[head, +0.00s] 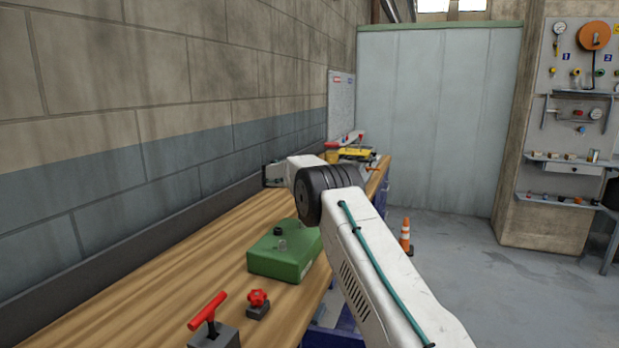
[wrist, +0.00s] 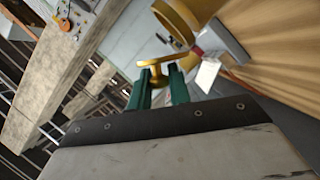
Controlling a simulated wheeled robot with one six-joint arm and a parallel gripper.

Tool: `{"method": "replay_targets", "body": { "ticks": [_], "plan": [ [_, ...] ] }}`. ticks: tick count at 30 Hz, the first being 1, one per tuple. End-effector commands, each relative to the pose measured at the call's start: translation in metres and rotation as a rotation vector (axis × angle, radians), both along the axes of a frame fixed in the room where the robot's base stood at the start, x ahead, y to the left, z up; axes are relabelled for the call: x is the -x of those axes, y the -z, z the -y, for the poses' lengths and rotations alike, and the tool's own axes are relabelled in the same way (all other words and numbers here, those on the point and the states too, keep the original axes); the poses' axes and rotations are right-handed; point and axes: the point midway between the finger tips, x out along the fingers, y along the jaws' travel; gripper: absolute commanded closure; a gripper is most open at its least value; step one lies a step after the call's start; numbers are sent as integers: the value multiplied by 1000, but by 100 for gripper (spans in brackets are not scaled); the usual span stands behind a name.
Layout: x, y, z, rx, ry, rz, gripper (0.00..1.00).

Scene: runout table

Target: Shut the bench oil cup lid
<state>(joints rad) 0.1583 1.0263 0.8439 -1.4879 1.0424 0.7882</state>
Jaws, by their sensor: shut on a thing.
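In the wrist view, the bench oil cup (wrist: 181,18) is a brass-yellow round body at the top. A thin brass piece, seemingly its lid (wrist: 154,62), stands out from it on the near side, apart from full closure. My gripper (wrist: 159,74) has two teal fingers shut on this brass piece, which shows between and just beyond the fingertips. Where the lid joins the cup is hard to make out. In the head view my arm hides the gripper, and the cup cannot be told for sure.
The wooden bench (head: 180,262) runs along the block wall. Yellow and red items (head: 355,154) stand at the far end. An orange cone (head: 406,236) stands on the floor.

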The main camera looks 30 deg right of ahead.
Motion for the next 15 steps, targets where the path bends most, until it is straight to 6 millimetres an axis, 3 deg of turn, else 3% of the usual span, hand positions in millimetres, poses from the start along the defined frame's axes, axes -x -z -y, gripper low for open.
{"method": "replay_targets", "body": {
  "ticks": [15],
  "plan": [
    [18, 5, 13, -303, 1, 384, 100]
  ]
}}
